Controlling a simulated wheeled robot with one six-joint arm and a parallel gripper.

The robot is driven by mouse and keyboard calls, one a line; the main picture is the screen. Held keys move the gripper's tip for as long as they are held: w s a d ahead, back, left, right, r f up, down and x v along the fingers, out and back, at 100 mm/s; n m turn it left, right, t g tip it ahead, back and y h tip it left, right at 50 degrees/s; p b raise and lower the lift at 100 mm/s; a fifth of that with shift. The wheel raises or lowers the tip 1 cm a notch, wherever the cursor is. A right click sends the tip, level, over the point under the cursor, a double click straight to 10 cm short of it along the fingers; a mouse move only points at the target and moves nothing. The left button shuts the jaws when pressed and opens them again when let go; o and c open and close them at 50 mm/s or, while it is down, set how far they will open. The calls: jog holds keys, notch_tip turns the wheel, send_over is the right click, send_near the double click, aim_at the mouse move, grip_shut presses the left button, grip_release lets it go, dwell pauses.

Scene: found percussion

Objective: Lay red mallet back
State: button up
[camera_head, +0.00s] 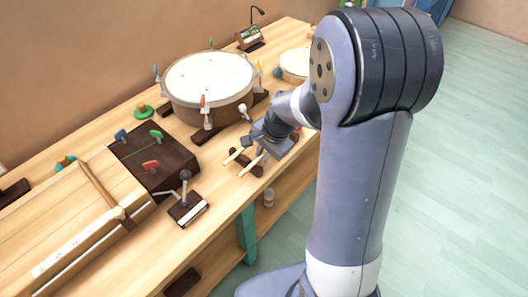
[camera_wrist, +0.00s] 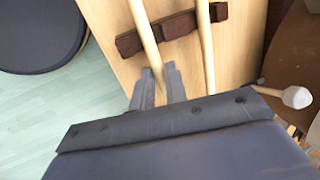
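My gripper (camera_head: 262,152) is low over the front of the bench, beside a dark wooden rest (camera_head: 246,162). In the wrist view my gripper (camera_wrist: 161,74) points at the same rest (camera_wrist: 180,24). A pale stick (camera_wrist: 144,32) runs over the rest and back between the two fingers. I cannot tell whether they touch it or whether the stick bears on the rest. A second pale stick (camera_wrist: 206,45) crosses the rest to the right. A pale mallet head (camera_wrist: 297,97) shows beside my gripper. No red mallet head can be made out; my gripper may hide it.
A large drum (camera_head: 208,84) with coloured clips stands behind my gripper. A dark block (camera_head: 158,160) with coloured knobs and a small pedal-like device (camera_head: 187,210) are to the left. A long wooden instrument (camera_head: 75,225) fills the near left. Bare bench (camera_head: 222,190) lies between.

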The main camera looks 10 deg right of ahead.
jog(key=o, duration=0.4)
jog(key=shift+r, duration=0.1)
jog(key=p+v, duration=0.1)
jog(key=v, duration=0.9)
jog(key=shift+r, duration=0.3)
jog(key=shift+s+d+f, duration=0.1)
jog(key=b+x, duration=0.1)
jog(key=x, duration=0.9)
jog(key=shift+f, duration=0.25)
jog(key=shift+r, duration=0.25)
